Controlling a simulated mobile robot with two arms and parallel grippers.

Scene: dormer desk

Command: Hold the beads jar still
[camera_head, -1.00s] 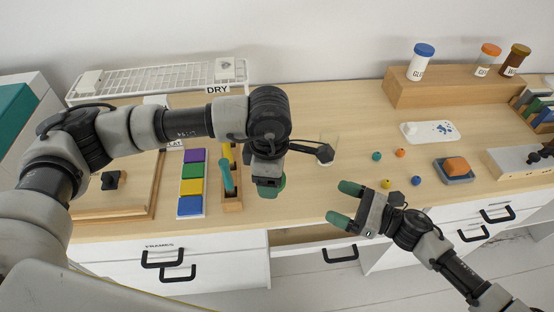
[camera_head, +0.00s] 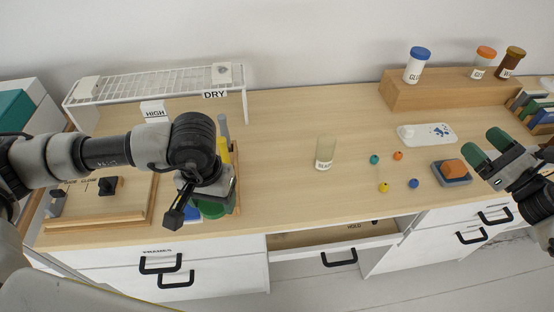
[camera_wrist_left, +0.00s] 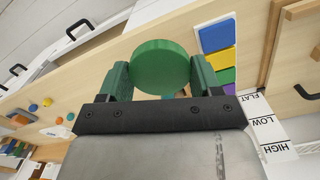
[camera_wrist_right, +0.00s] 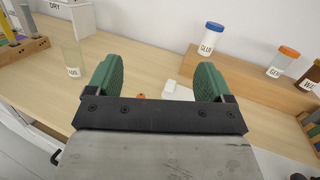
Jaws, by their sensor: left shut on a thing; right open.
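The beads jar (camera_head: 325,153) is clear with a white label and stands upright on the desk, right of the middle. It also shows at the left of the right wrist view (camera_wrist_right: 72,58). Neither gripper touches it. My left gripper (camera_head: 208,203) is shut on a round green lid (camera_wrist_left: 160,66), over the front of the desk left of the jar. My right gripper (camera_head: 486,148) is open and empty at the right, well away from the jar. Loose beads lie right of the jar: teal (camera_head: 374,160), orange (camera_head: 398,156), yellow (camera_head: 384,187) and blue (camera_head: 414,183).
A drawer (camera_head: 330,244) stands partly open below the jar. An orange block on a grey base (camera_head: 453,180) and a white tray (camera_head: 427,134) lie to the right. A wooden riser (camera_head: 440,93) with bottles is behind. A white rack (camera_head: 150,88) is back left.

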